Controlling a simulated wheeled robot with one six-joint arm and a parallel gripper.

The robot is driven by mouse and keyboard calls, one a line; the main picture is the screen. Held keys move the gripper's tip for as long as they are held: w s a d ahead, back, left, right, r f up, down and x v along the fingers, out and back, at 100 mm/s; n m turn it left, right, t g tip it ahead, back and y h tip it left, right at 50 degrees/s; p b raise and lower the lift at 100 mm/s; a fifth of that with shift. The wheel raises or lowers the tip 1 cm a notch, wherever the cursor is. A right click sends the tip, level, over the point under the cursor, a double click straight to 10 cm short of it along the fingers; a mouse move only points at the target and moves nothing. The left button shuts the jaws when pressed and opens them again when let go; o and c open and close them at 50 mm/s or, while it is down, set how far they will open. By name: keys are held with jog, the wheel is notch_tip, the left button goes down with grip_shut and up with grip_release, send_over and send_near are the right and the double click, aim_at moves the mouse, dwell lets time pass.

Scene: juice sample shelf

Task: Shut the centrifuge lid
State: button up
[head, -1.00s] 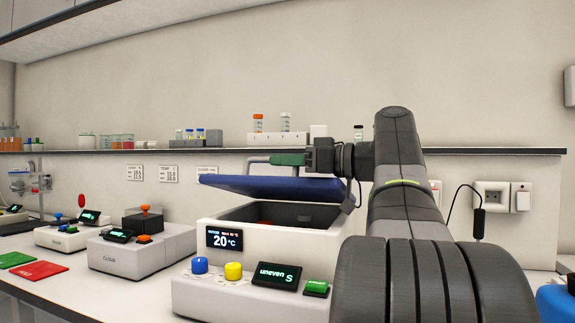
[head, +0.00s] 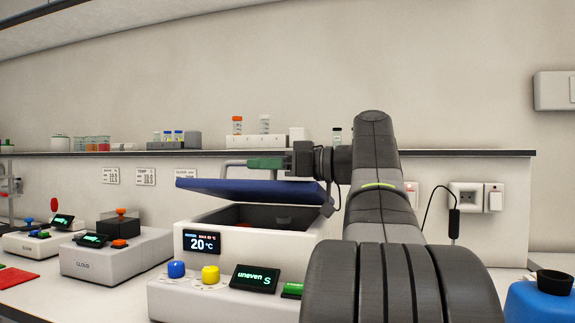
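The centrifuge (head: 255,237) is a white box with a small display reading 20°C. Its blue lid (head: 250,192) is raised and tilted, with a clear gap above the dark chamber (head: 270,215). A light handle (head: 233,164) shows at the lid's top left. My gripper (head: 250,163) is above the lid, its green fingers pointing left at the handle's height. I cannot tell whether the fingers touch or hold the handle, or how far apart they are. My arm hides the right side of the centrifuge.
A control panel (head: 209,295) with blue and yellow knobs and a screen reading "uneven S" stands in front. Smaller white devices (head: 110,258) stand at left. A shelf (head: 80,154) with racks and vials runs behind. A blue container (head: 540,305) is at lower right.

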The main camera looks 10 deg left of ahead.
jog(key=d+p, duration=0.2)
jog(key=d, duration=1.1)
jog(key=shift+s+d+p, duration=0.25)
jog(key=shift+d+p, duration=0.05)
jog(key=shift+p, duration=0.1)
